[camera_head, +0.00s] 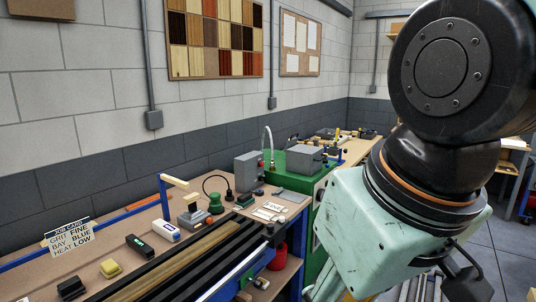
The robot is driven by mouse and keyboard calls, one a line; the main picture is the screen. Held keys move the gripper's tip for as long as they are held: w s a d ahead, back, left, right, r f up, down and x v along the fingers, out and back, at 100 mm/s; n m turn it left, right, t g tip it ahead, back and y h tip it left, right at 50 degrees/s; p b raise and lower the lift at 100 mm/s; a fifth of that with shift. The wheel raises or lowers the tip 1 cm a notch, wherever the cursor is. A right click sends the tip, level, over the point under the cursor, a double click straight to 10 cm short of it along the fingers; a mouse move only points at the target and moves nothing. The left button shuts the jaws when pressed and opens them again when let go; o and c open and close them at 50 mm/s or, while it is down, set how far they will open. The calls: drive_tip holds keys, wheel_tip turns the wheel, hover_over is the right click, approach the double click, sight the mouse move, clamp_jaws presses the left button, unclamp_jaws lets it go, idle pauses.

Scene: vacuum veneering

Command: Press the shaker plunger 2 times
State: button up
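I cannot tell for certain which thing is the shaker plunger. A green rounded knob (215,203) stands on the workbench, right of a small grey device (193,216) with a lighter block on top. Farther right on the bench is a grey box (248,171) with a red spot on its side. My arm fills the right side of the view. My gripper is not in view, so its state and anything in it are hidden.
Yellow (110,268), green-black (139,246) and white (166,231) blocks line the bench (35,285). Dark rails run along its front. A green machine (300,175) stands beyond, with a grey box on top.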

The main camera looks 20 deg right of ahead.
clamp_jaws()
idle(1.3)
